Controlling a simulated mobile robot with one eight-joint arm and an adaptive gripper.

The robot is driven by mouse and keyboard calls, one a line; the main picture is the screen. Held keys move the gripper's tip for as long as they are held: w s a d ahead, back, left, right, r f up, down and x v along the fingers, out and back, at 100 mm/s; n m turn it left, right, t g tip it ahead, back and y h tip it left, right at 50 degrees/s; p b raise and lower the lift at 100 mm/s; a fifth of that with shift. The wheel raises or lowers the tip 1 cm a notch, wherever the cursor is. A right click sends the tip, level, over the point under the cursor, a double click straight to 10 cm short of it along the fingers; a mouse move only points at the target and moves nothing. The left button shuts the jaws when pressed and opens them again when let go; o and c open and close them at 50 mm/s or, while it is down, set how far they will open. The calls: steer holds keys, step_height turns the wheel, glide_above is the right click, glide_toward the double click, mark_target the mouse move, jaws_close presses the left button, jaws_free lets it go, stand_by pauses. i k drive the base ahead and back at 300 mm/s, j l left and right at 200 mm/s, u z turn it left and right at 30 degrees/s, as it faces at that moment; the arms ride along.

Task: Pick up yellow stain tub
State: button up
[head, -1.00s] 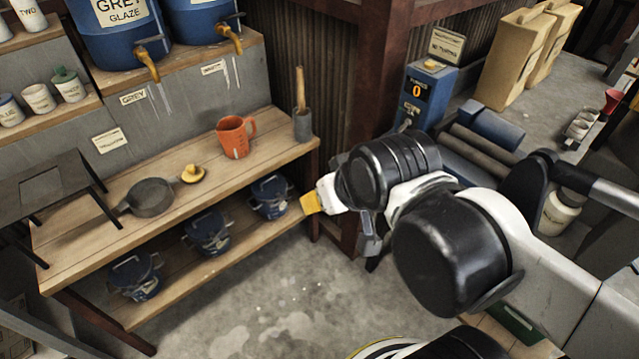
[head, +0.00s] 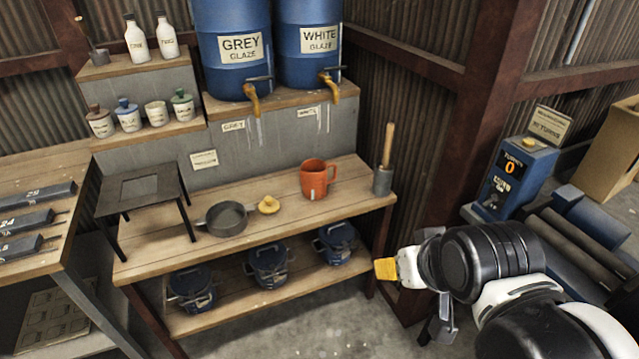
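Several small pale stain tubs stand in a row on the wooden step at the upper left. One has a brown lid (head: 99,121), one a blue lid (head: 127,115), one shows no coloured lid (head: 155,115), and one has a green lid (head: 182,105). Their labels are too small to read, so I cannot tell which is yellow. A yellow knobbed piece, like a lid (head: 268,205), lies on the bench beside the grey pan.
The bench (head: 150,254) holds a grey pan (head: 227,218), an orange jug (head: 316,178), a grey pot with a wooden handle (head: 383,179) and a small dark stand (head: 140,187). Blue lidded pots (head: 268,264) fill the lower shelf. Two glaze barrels (head: 233,50) stand behind.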

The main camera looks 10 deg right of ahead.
mark_target(157, 110)
steer(key=i+j, duration=0.25)
steer(key=j, duration=0.2)
steer(key=i+j, duration=0.2)
steer(key=j, duration=0.3)
steer(key=i+j+u, duration=0.1)
steer(key=i+j, duration=0.15)
steer(key=j, duration=0.2)
steer(key=i+j, duration=0.25)
steer(key=j, duration=0.2)
steer(key=i+j, duration=0.25)
steer(key=j, duration=0.2)
steer(key=i+j, duration=0.25)
steer(key=j, duration=0.2)
steer(key=k+u, duration=0.05)
